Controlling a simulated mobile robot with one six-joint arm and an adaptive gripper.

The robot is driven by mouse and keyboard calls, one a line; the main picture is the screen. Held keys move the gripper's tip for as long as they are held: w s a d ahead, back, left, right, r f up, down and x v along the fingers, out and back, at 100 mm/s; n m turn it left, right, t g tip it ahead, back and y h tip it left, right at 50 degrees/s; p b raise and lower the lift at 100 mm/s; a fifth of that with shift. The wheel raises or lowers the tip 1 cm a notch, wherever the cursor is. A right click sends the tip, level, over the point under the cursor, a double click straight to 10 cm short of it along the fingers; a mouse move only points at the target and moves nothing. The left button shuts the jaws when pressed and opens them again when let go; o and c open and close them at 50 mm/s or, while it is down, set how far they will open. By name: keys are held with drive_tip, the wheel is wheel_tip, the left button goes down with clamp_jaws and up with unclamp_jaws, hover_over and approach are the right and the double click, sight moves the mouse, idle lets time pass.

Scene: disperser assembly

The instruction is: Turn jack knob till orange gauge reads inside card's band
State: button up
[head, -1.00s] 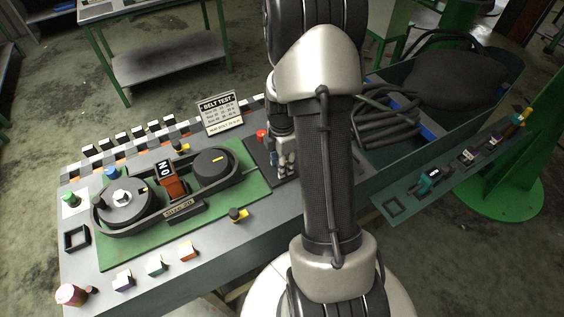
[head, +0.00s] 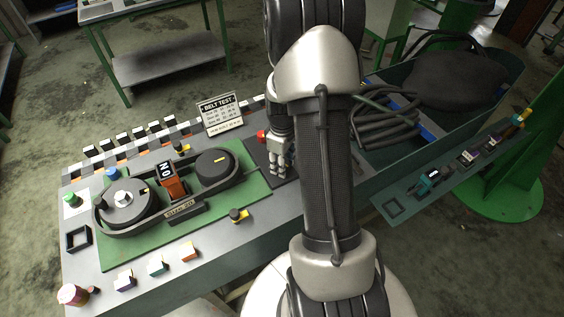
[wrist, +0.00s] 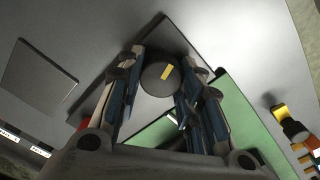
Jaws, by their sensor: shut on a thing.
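The jack knob (wrist: 160,76) is a dark round knob with a yellow mark, seen between my fingers in the wrist view. My gripper (wrist: 163,64) is shut on it, a finger on either side. In the head view my gripper (head: 280,165) points down at the dark plate (head: 256,150) right of the green board, and hides the knob. The orange gauge (head: 173,186) stands on the belt between two pulleys and bears large letters; its exact reading is too small to tell. The BELT TEST card (head: 219,113) stands upright behind the board; its fine rows are unreadable.
A red button (head: 262,135) is close behind my gripper. The green board (head: 120,254) carries the belt, a left pulley (head: 126,203) and a dark right pulley (head: 216,167). Several small coloured blocks line the bench's front. A bin of black belts (head: 440,80) stands to the right.

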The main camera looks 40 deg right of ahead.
drive_tip(key=m, duration=0.6)
drive_tip(key=shift+d+m, duration=0.1)
drive_tip(key=shift+m, duration=0.2)
drive_tip(key=m, duration=0.6)
drive_tip(key=shift+d, duration=0.1)
drive_tip(key=m, duration=0.6)
drive_tip(key=shift+s+m+p, duration=0.2)
drive_tip(key=shift+m+p, duration=0.1)
drive_tip(key=m, duration=0.5)
drive_tip(key=shift+s, duration=0.1)
drive_tip(key=shift+m, duration=0.3)
drive_tip(key=o, duration=1.1)
drive_tip(key=shift+c, duration=0.2)
